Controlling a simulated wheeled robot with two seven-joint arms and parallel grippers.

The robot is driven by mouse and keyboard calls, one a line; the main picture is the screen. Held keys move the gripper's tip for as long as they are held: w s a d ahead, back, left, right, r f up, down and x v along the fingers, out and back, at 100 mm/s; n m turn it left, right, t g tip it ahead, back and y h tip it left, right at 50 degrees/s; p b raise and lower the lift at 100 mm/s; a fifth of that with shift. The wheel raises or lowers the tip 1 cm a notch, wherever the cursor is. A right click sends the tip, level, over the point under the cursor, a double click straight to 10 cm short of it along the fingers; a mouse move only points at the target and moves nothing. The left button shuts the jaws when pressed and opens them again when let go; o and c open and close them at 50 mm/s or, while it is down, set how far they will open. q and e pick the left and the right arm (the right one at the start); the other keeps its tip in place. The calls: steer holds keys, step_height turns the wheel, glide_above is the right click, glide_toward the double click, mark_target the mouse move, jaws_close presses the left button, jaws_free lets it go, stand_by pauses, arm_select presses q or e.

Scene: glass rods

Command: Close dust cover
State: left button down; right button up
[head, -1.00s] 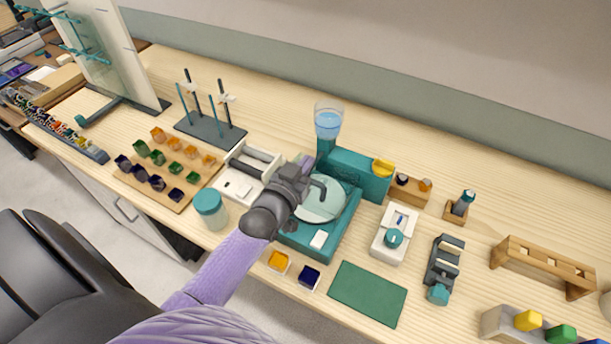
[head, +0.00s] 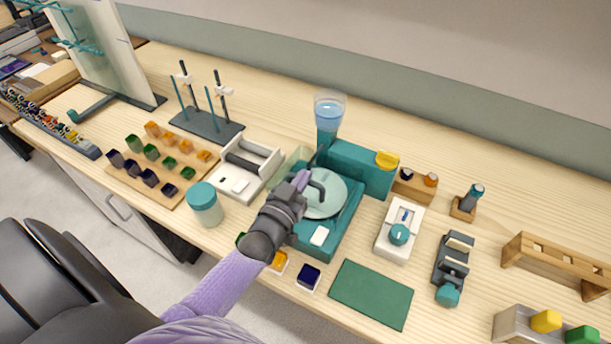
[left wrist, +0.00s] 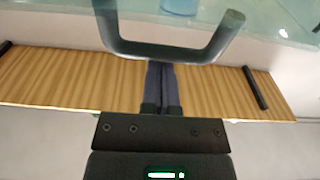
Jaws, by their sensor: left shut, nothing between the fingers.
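The teal machine (head: 345,222) stands mid-bench with a pale round disc (head: 328,199) on top. A see-through, faintly green panel (head: 291,160), apparently the dust cover, shows at the machine's left side; its full outline is hard to make out. A dark U-shaped handle (head: 319,187) shows beside my left gripper (head: 303,178). In the left wrist view the handle (left wrist: 165,50) crosses in front of clear greenish sheet (left wrist: 283,22). My left gripper's fingers (left wrist: 160,82) are shut and empty, pointing at the handle's bar; whether they touch it is unclear. My right gripper is not in view.
A blue-filled cup (head: 329,112) rises behind the machine. A lidded jar (head: 205,205) and white holder (head: 245,168) stand left. A white device (head: 400,230) stands right, a green mat (head: 371,293) in front right. Small dishes (head: 308,277) sit along the front edge.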

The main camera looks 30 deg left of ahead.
arm_select(q)
steer(key=shift+s+f, duration=0.2)
steer(key=shift+f, duration=0.4)
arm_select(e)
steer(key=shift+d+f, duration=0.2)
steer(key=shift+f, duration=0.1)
